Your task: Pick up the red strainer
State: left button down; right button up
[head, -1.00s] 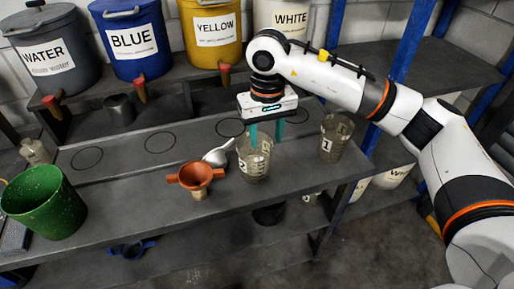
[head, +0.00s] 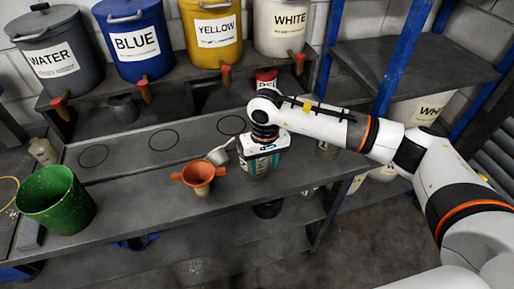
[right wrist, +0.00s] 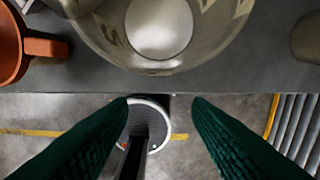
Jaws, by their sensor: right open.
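The red strainer (head: 198,174) looks like an orange-red funnel-shaped bowl with side tabs. It sits on the bench near its front edge, left of my right gripper (head: 262,163). In the right wrist view, part of the strainer (right wrist: 12,46) and one tab show at the left edge, outside the jaws. My right gripper's green fingers (right wrist: 160,106) are apart with nothing between them. They point down at the front edge of the bench, beside a clear cup (right wrist: 110,38). In the head view the gripper partly hides that cup (head: 256,173). My left gripper is not in view.
A metal scoop (head: 220,155) lies between strainer and cup. A green bucket (head: 57,203) stands at the left. Another cup (head: 327,151) is partly hidden behind my right arm. Labelled paint tanks (head: 213,30) line the back shelf. The bench left of the strainer is mostly clear.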

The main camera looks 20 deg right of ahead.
grip_shut()
grip_release()
jog(key=shift+r, duration=0.1)
